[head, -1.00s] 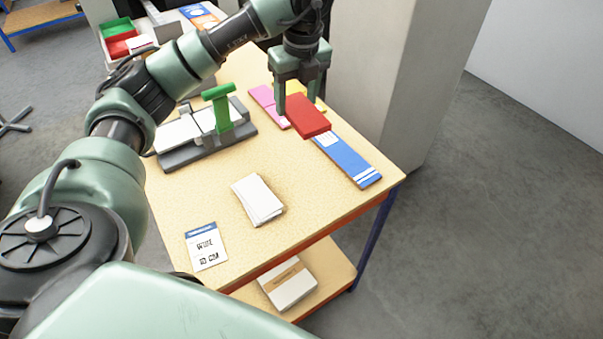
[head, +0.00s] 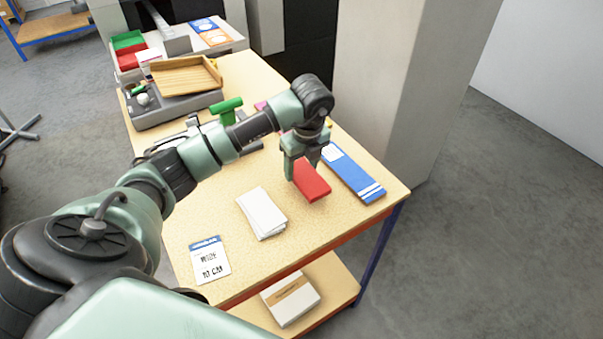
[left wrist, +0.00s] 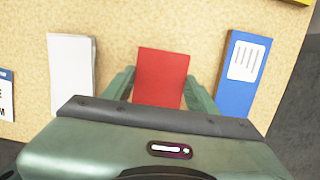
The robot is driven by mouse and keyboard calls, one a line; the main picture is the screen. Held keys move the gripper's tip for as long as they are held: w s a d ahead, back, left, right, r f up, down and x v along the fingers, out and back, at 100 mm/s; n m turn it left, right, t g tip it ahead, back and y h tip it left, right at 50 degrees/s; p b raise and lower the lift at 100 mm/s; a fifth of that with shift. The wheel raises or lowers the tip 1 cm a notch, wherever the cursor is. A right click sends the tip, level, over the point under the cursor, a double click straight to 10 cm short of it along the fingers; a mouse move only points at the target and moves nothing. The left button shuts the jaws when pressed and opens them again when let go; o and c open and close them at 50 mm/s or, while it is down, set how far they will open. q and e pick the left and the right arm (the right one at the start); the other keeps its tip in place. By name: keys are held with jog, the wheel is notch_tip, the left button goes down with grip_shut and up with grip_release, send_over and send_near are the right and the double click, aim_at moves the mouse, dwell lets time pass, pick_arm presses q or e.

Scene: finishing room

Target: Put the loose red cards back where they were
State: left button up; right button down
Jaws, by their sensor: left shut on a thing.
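My left gripper (head: 306,166) is shut on the red cards (head: 313,183), a flat red stack. It holds them over the table between the white card stack (head: 262,212) and the blue strip (head: 353,172). I cannot tell whether they touch the tabletop. In the left wrist view the red cards (left wrist: 161,78) sit between the two fingers, with the white stack (left wrist: 71,72) on the left and the blue strip (left wrist: 242,75) on the right. My right gripper is in neither view.
A sign reading 10 CM (head: 209,260) lies at the table's near left. A device with a green handle (head: 226,106) is partly behind my arm. A wooden tray (head: 186,76) and green and red bins (head: 129,44) stand farther back. A white box (head: 290,299) sits on the lower shelf.

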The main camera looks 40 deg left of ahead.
aim_at(302, 172)
pick_arm(q)
notch_tip(302, 172, down, 3)
jog(key=shift+f+p, duration=0.15)
jog(key=shift+p, duration=0.15)
jog(key=shift+f, duration=0.2)
jog(key=o, duration=1.6)
jog(key=shift+r, duration=0.1)
